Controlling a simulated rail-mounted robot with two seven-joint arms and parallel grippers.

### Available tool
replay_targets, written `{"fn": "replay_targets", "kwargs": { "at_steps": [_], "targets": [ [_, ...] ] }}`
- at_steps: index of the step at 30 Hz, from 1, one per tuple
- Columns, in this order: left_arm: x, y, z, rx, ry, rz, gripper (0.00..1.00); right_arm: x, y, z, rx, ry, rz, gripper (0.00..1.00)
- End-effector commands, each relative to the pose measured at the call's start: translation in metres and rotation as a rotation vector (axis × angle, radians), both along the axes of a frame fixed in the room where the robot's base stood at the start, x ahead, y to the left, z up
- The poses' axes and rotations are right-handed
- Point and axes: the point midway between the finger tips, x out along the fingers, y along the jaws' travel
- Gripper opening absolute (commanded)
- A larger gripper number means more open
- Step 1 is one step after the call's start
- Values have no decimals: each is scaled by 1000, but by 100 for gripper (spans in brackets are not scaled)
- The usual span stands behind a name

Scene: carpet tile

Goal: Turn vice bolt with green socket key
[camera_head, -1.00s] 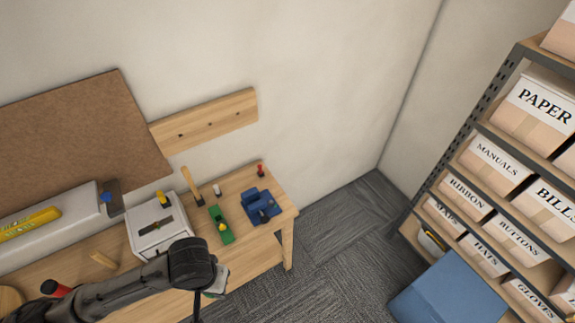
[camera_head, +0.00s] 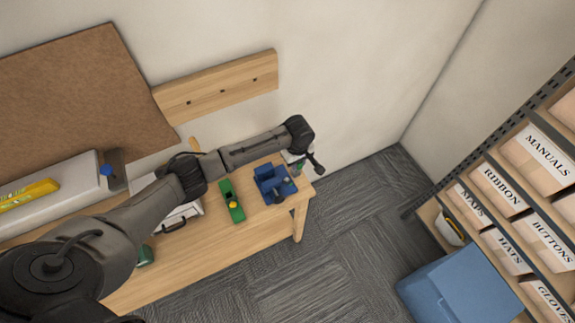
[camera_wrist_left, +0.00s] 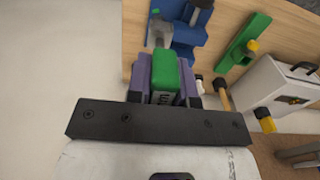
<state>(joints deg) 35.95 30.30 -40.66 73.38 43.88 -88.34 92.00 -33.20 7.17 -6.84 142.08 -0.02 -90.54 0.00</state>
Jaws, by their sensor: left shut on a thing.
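The blue vice (camera_head: 266,174) stands at the right end of the wooden workbench. It also shows at the top of the left wrist view (camera_wrist_left: 190,32). My left gripper (camera_head: 298,163) is beside the vice's far right side in the head view. In the wrist view, my left gripper (camera_wrist_left: 165,72) is shut on the green socket key (camera_wrist_left: 164,72), with its lettered green handle between purple-grey fingers. A grey metal part lies beyond the handle, close to the vice; I cannot tell whether the key touches the bolt. My right gripper is out of view.
A green tool with a yellow knob (camera_head: 232,207) lies left of the vice. A white case (camera_head: 180,219) stands farther left, partly behind my arm. The workbench (camera_head: 205,250) has clear front space. A blue box (camera_head: 455,290) and shelving (camera_head: 480,185) are at right.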

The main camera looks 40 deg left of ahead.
Motion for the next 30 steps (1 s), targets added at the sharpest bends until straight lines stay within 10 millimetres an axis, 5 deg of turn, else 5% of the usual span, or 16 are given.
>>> {"fn": "replay_targets", "kwargs": {
  "at_steps": [3,10,30],
  "targets": [
    [12,23,-37,-1,4,194,0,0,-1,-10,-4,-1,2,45],
    [16,49,-77,1,2,424,0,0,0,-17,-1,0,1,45],
    [15,56,-88,0,1,489,0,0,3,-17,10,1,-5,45]
  ]
}}
